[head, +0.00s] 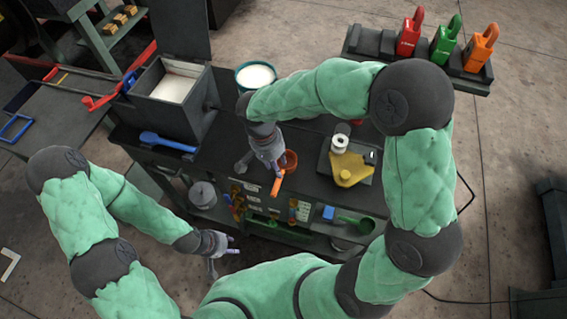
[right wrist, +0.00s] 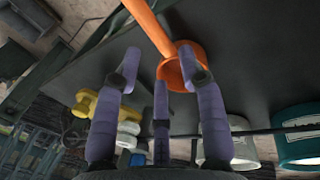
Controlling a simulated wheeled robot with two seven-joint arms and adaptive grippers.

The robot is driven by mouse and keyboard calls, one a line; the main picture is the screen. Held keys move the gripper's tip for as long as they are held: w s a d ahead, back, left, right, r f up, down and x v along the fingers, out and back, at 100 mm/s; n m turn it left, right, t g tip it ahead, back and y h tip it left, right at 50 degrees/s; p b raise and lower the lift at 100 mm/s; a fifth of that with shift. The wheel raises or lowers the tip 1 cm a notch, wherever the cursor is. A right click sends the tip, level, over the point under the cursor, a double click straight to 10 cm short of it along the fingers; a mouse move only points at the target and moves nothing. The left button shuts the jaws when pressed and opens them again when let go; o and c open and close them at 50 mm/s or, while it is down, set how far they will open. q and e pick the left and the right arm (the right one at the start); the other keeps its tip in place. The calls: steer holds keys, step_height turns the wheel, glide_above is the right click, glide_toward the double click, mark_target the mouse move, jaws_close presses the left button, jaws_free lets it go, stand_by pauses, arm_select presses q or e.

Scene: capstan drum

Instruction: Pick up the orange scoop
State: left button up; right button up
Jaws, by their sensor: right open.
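The orange scoop (head: 277,185) lies at the front edge of the dark bench, its round bowl behind its handle. In the right wrist view the scoop's bowl (right wrist: 198,54) and handle show just beyond my fingertips. My right gripper (head: 264,164) is open over the bench beside the scoop. In the right wrist view its fingers (right wrist: 160,62) are spread with the scoop in front of them; I cannot tell whether they touch it. My left gripper (head: 220,254) is open and empty, low in front of the bench's left part.
A blue scoop (head: 167,142) lies left, before a grey bin of white material (head: 175,88). A teal-rimmed bowl (head: 256,75) stands behind my right forearm. A yellow fixture with a white spool (head: 350,168) stands right. Red, green and orange padlock-shaped blocks (head: 445,45) stand back right.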

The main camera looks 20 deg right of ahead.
steer(key=shift+s+d+f, duration=0.1)
steer(key=shift+s+f, duration=0.05)
steer(key=shift+f, duration=0.45)
steer(key=shift+d+f, duration=0.1)
steer(key=shift+f, duration=0.45)
steer(key=f, duration=0.2)
steer(key=s+f+b, duration=0.1)
steer(key=f, duration=0.1)
steer(key=shift+d, duration=0.3)
steer(key=shift+f, duration=0.45)
jaws_close()
